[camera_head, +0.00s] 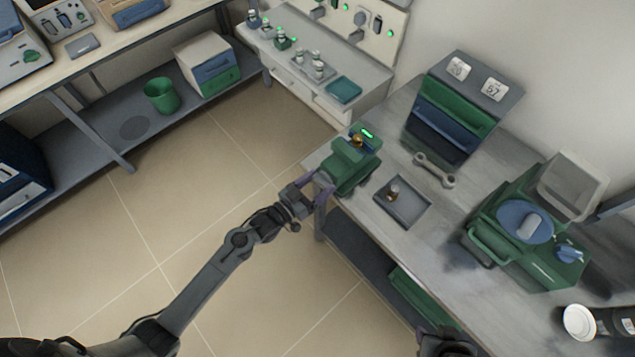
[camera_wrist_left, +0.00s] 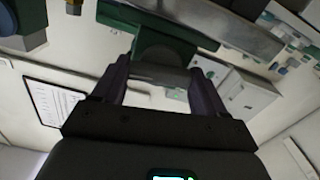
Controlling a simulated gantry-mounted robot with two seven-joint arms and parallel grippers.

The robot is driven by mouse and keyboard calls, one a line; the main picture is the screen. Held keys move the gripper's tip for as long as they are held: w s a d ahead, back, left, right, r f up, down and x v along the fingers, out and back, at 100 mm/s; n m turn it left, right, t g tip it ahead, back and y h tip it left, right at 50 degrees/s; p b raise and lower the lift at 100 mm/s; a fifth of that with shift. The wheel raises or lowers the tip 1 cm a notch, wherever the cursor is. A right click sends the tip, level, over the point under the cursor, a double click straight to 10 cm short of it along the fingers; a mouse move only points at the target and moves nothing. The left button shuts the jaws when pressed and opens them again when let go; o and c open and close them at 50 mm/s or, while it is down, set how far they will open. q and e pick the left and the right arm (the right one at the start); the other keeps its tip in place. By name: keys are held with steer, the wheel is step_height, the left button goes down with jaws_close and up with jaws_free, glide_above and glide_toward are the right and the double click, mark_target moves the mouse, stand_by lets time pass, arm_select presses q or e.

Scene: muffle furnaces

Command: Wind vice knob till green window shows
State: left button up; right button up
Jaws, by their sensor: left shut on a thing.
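The green vice (camera_head: 350,168) stands at the near left corner of the grey workbench. A bright green lit strip (camera_head: 367,133) shows on its top, beside a small brass-coloured piece (camera_head: 357,141). My left gripper (camera_head: 318,188) is at the vice's front face, over the bench edge. In the left wrist view its two dark fingers (camera_wrist_left: 160,85) are shut on a grey part, which I take for the knob (camera_wrist_left: 160,74), below the green vice body (camera_wrist_left: 158,42). The knob is mostly hidden in the head view. My right gripper (camera_head: 446,343) is only partly seen at the bottom edge.
A grey tray (camera_head: 413,213) with a small brass item, a wrench (camera_head: 434,170) and a green-and-blue rack (camera_head: 447,118) stand right of the vice. A green machine (camera_head: 490,220) with a blue disc is farther right. The floor left of the bench is clear.

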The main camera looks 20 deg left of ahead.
arm_select(q)
steer(key=shift+m, duration=0.3)
steer(key=o, duration=1.1)
steer(key=shift+c, duration=0.2)
steer(key=p+v, duration=0.1)
steer(key=v, duration=0.9)
steer(key=shift+s+a, duration=0.25)
steer(key=shift+s, duration=0.1)
